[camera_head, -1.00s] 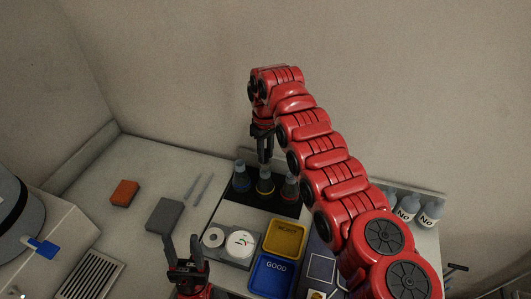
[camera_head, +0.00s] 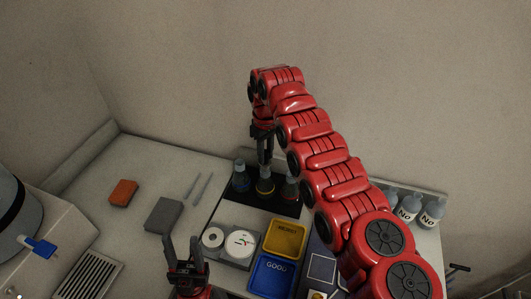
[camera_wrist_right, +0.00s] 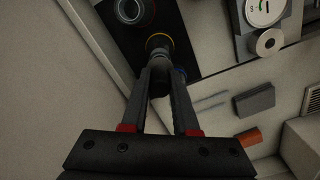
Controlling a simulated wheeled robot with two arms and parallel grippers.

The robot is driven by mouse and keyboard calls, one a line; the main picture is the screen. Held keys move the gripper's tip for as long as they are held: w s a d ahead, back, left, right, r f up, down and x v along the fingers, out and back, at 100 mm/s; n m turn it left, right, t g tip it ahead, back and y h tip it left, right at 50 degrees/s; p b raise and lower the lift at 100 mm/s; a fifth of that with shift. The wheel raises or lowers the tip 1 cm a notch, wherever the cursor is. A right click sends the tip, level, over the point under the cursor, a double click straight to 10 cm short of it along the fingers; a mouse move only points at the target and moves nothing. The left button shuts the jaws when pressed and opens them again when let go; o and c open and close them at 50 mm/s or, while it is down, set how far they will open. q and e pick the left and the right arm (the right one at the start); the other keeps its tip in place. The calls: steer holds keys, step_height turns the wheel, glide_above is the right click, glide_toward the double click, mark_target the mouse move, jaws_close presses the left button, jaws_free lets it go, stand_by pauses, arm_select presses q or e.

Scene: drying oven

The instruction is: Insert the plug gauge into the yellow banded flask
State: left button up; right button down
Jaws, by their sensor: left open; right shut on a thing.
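The yellow banded flask (camera_head: 265,186) stands between two other flasks on a black mat (camera_head: 262,203). My right gripper (camera_head: 264,158) points down directly above it. In the right wrist view my right gripper (camera_wrist_right: 161,78) is shut on a grey cylindrical piece, the plug gauge (camera_wrist_right: 160,85). The yellow ring of the flask (camera_wrist_right: 159,37) shows just beyond the fingertips. The gauge's lower end is hidden, so I cannot tell whether it is inside the flask's mouth. My left gripper (camera_head: 182,248) is open and empty, pointing up at the front.
A blue banded flask (camera_head: 241,180) and a red banded flask (camera_head: 289,190) stand close on either side. A yellow tray (camera_head: 302,238), a blue tray (camera_head: 270,275) and a dial device (camera_head: 229,258) lie in front. White bottles (camera_head: 431,213) stand at right.

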steer(key=shift+f+b, duration=0.45)
steer(key=shift+f, duration=0.35)
steer(key=shift+c, duration=0.6)
jaws_free()
steer(key=shift+r, duration=0.1)
steer(key=shift+r, duration=1.4)
steer(key=shift+r+p, duration=0.55)
steer(key=shift+r, duration=0.75)
steer(key=shift+r+p, duration=0.7)
steer(key=shift+r, duration=0.6)
